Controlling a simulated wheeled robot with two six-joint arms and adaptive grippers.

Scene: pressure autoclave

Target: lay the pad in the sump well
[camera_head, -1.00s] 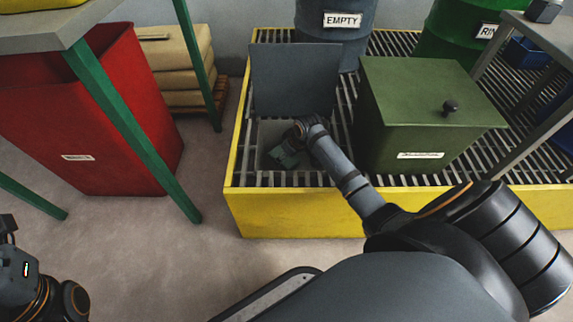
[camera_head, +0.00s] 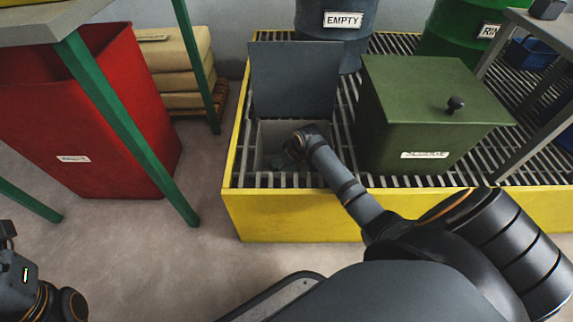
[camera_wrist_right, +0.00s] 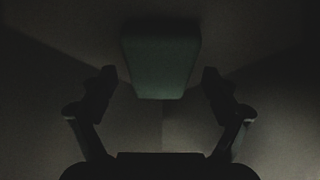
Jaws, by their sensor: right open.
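The sump well (camera_head: 263,141) is the square opening in the grating near the left end of the yellow spill pallet, with its grey lid (camera_head: 293,78) standing open behind it. My right gripper (camera_wrist_right: 160,84) is down inside the well, its fingers spread apart. In the right wrist view the dark green pad (camera_wrist_right: 160,58) lies ahead between the two fingers, with a gap on each side. In the head view my wrist hides most of the pad. Whether the pad touches the well floor is too dark to tell. My left arm shows at the lower left; its fingers are not clear.
A green sludge box (camera_head: 410,125) stands on the grating just right of the well. A blue drum (camera_head: 335,45) marked EMPTY stands behind. A red bin (camera_head: 100,130) and a green-legged table (camera_head: 125,130) are left. Bare floor lies before the yellow pallet (camera_head: 300,215).

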